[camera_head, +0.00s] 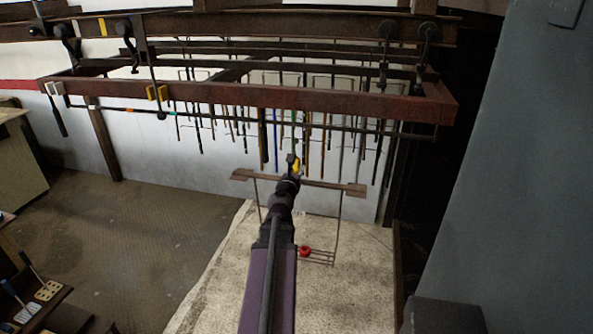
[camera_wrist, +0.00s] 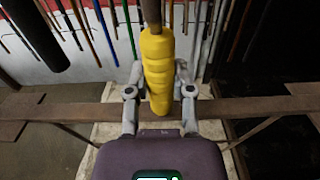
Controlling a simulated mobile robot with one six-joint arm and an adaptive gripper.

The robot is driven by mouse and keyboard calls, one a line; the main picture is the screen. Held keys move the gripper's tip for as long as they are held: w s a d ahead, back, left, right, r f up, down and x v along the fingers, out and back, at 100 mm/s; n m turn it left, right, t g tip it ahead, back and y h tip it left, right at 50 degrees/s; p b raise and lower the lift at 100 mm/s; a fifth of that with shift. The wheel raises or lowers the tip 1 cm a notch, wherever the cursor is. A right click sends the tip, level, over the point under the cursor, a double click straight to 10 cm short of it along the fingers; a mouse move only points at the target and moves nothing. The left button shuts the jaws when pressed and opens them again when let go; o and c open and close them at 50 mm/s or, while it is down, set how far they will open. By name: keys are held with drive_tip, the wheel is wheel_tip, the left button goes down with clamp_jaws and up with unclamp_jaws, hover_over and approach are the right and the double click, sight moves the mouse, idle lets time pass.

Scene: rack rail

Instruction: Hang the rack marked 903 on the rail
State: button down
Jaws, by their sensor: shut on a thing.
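A brown rack (camera_head: 325,185) with flat end plates, two thin side wires and a low wire shelf is in the middle of the head view. Its crossbar also shows behind my gripper in the wrist view (camera_wrist: 70,112). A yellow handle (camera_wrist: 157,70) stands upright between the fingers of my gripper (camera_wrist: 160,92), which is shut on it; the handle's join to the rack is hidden. My gripper also shows in the head view (camera_head: 291,172). A long rusty rail beam (camera_head: 300,103) spans above and beyond the rack, apart from it. I cannot read any 903 mark.
A red round object (camera_head: 305,251) is at the rack's shelf. A grey panel (camera_head: 500,180) closes the right side. Open floor (camera_head: 140,230) lies at left.

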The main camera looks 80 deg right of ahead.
drive_tip(key=shift+d, duration=0.2)
drive_tip(key=d, duration=0.7)
drive_tip(key=shift+d, duration=0.2)
idle(0.8)
drive_tip(key=shift+r, duration=0.2)
idle(0.3)
